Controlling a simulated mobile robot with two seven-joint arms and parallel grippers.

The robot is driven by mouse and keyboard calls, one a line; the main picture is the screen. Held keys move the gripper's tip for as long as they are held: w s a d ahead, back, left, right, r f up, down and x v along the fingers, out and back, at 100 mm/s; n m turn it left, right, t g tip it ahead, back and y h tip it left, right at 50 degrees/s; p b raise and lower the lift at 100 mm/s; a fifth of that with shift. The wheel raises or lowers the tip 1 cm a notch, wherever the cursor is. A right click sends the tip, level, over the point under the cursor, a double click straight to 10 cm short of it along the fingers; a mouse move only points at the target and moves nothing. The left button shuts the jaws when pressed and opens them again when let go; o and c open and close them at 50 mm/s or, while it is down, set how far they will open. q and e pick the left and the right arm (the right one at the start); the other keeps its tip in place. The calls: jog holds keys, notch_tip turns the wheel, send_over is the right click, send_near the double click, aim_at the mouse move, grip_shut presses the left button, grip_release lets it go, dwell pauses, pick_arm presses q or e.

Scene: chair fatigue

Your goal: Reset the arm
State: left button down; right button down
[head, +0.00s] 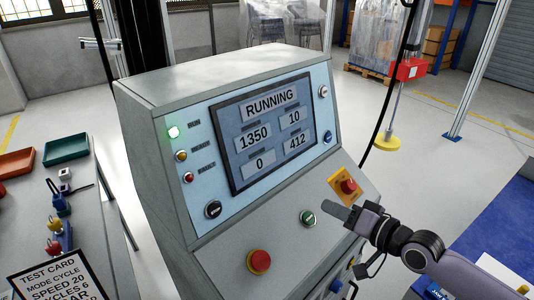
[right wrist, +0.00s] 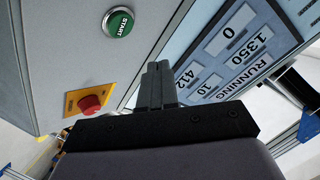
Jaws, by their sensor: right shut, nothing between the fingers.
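My right gripper (head: 335,210) is shut and empty in front of the sloped panel of a grey control console (head: 225,245). Its closed fingers also show in the right wrist view (right wrist: 156,72). In the head view the fingertips are just right of the green START button (head: 307,217), apparently apart from it. The button is clear of the fingers in the right wrist view (right wrist: 118,22). A red mushroom button on a yellow plate (head: 344,186) is above the fingers. The screen (head: 265,130) reads RUNNING, 1350, 10, 0 and 412. My left gripper is out of view.
A second red button (head: 259,262) is low on the panel. A green lamp (head: 173,132) glows beside the screen. A side table at left holds trays (head: 66,148) and a test card (head: 58,279). A blue surface (head: 500,225) is at right.

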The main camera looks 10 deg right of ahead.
jog(key=s+a+f+n+g, duration=0.1)
jog(key=s+a+f, duration=0.1)
jog(key=s+a+f+n+g, duration=0.1)
jog(key=s+a+f, duration=0.1)
jog(key=s, duration=0.1)
jog(key=shift+a+f+g, duration=0.2)
jog(key=shift+a+g, duration=0.1)
jog(key=shift+a, duration=0.1)
jog(key=s+d+f+n+g+h, duration=0.1)
jog(key=s+f+n+g+h, duration=0.2)
jog(key=s, duration=0.7)
jog(key=s+d+f+n+g+h, duration=0.1)
jog(key=s+f+g+h, duration=0.35)
jog(key=s, duration=0.65)
jog(key=w+a+f+t+y, duration=0.2)
jog(key=w+f+t, duration=0.4)
jog(key=f, duration=0.1)
jog(key=shift+w+a+f, duration=0.25)
jog(key=shift+a+f, duration=0.15)
jog(key=shift+t, duration=0.25)
dwell(3.6)
